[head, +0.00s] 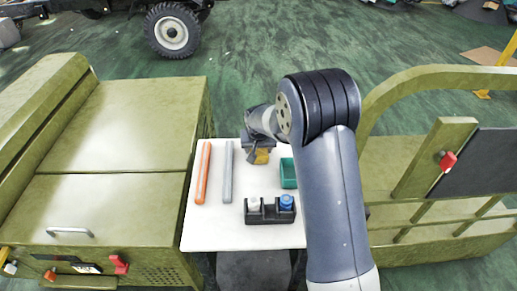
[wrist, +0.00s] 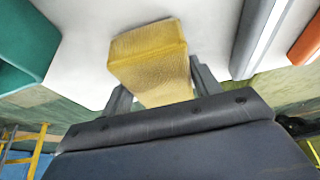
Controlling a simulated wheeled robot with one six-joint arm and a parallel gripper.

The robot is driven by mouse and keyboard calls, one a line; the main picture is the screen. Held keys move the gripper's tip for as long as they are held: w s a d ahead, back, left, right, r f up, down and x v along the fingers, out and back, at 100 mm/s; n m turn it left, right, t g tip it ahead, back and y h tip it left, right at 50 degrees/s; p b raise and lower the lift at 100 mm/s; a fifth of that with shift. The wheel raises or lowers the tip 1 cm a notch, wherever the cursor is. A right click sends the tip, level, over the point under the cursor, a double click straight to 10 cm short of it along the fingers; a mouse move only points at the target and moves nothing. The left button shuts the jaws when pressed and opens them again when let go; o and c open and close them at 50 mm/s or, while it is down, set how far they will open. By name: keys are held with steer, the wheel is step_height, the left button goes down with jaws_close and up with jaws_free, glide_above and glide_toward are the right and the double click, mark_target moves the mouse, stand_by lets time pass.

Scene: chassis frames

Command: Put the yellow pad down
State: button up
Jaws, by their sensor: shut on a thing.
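The yellow pad (wrist: 150,55) is a block with a rough surface, held between the two fingers of my gripper (wrist: 158,85) in the wrist view. I cannot tell whether the pad touches the table top.
An orange bar (head: 203,172) and a grey bar (head: 228,172) lie on the left. A green bin (head: 288,173) stands at right, partly behind my arm. A black holder (head: 259,216) with a white and a blue item stands in front.

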steer(key=o, duration=0.9)
steer(key=shift+f, duration=0.1)
steer(key=v, duration=1.2)
steer(key=shift+s+p, duration=0.1)
steer(key=shift+p, duration=0.3)
steer(key=b+x, duration=0.1)
steer(key=x, duration=1.1)
steer(key=shift+r, duration=1.5)
